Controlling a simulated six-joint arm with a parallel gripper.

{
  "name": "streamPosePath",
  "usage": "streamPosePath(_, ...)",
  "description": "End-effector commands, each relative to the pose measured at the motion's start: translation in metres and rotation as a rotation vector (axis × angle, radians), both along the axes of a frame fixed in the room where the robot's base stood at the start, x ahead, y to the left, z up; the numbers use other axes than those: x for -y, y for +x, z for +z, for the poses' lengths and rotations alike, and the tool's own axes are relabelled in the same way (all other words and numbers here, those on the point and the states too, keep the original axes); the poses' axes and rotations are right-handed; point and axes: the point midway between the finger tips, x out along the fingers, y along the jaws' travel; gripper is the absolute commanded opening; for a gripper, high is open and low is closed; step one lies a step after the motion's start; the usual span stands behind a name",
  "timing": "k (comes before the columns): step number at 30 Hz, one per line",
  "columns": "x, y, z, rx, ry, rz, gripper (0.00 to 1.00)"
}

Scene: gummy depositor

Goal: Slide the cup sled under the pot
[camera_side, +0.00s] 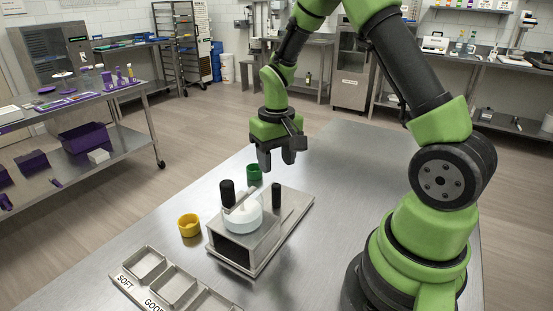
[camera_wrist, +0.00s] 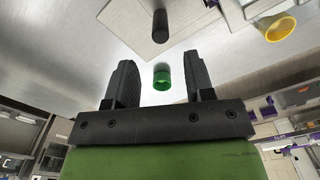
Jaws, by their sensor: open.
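A metal depositor (camera_side: 233,248) stands on the steel table, with a white pot (camera_side: 243,217) on top. A black upright knob (camera_side: 276,196) stands on the flat plate right of the pot; I cannot tell for sure whether this plate is the cup sled. A black knob also shows in the wrist view (camera_wrist: 160,27). A second black grip (camera_side: 227,193) stands left of the pot. My gripper (camera_side: 277,159) is open and empty, pointing down above the table behind the depositor.
A green cup (camera_side: 254,173) stands on the table behind the depositor, low near my fingers in the picture. A yellow cup (camera_side: 189,225) stands to the left. A sorting tray (camera_side: 150,284) marked SOFT and GOOD lies in front. The table right of the depositor is clear.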

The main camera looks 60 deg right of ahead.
Motion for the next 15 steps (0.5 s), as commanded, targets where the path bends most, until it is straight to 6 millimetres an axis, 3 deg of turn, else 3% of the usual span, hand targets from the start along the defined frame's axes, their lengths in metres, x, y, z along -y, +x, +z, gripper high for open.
streamPosePath(2, 0.000, 0.000, 0.001, 0.000, 0.000, -0.045, 0.49)
streamPosePath(10, -0.001, 0.000, 0.013, 0.001, 0.000, -0.514, 0.49)
streamPosePath(15, -0.001, 0.000, 0.008, -0.003, 0.000, -0.630, 0.49)
